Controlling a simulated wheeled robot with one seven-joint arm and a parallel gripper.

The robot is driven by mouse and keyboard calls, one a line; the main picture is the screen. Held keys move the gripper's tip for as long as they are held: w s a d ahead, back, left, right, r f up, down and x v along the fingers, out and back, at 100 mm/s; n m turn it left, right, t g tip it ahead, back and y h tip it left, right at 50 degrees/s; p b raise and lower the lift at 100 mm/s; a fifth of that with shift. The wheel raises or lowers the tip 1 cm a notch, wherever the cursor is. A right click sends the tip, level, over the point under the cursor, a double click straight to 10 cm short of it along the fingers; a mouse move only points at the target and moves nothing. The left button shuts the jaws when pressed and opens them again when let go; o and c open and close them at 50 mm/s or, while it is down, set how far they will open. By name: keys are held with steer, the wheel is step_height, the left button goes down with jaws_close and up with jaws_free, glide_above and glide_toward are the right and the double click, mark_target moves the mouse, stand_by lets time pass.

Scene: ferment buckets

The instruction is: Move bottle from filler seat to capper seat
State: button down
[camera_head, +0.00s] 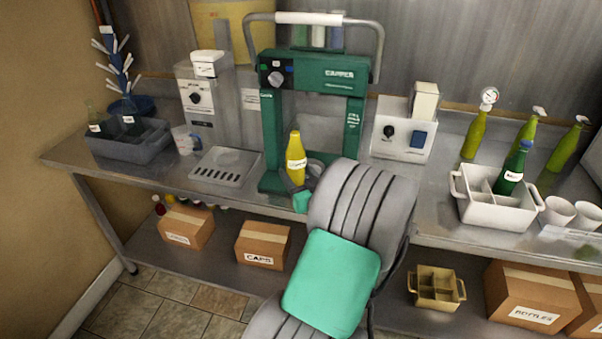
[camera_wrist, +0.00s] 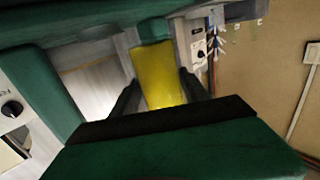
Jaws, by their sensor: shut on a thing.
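A yellow bottle (camera_head: 296,158) with a white label stands upright in front of the green capper (camera_head: 314,95), near its left post. My gripper (camera_head: 300,190) is at the bottle's lower part, and my arm hides much of the capper's base. In the wrist view the yellow bottle (camera_wrist: 158,75) is between the two dark fingers of my gripper (camera_wrist: 158,95), which is shut on it. The filler (camera_head: 203,100) stands left of the capper. Its slotted tray seat (camera_head: 226,168) is empty. I cannot tell whether the bottle's base touches the capper seat.
A dark crate (camera_head: 128,140) and a clear cup (camera_head: 183,139) are at the left. A white machine (camera_head: 404,130) stands right of the capper. A white carrier (camera_head: 478,206) with a green bottle (camera_head: 515,168) and several yellow-green bottles are at the right.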

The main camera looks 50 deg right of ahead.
steer(key=shift+s+d+r, duration=0.1)
steer(key=shift+s+d, duration=0.3)
steer(key=shift+d, duration=0.3)
steer(key=w+d, duration=0.1)
steer(key=d, duration=0.2)
steer(key=w+d+b, duration=0.1)
steer(key=w+d, duration=0.1)
steer(key=d, duration=0.2)
steer(key=w+d+f, duration=0.1)
steer(key=d, duration=0.2)
steer(key=shift+w+d, duration=0.15)
steer(key=shift+w, duration=0.15)
steer(key=shift+w+d+r+b, duration=0.15)
steer(key=shift+w+d+b, duration=0.15)
steer(key=shift+d+b, duration=0.2)
steer(key=shift+s+d+r, duration=0.1)
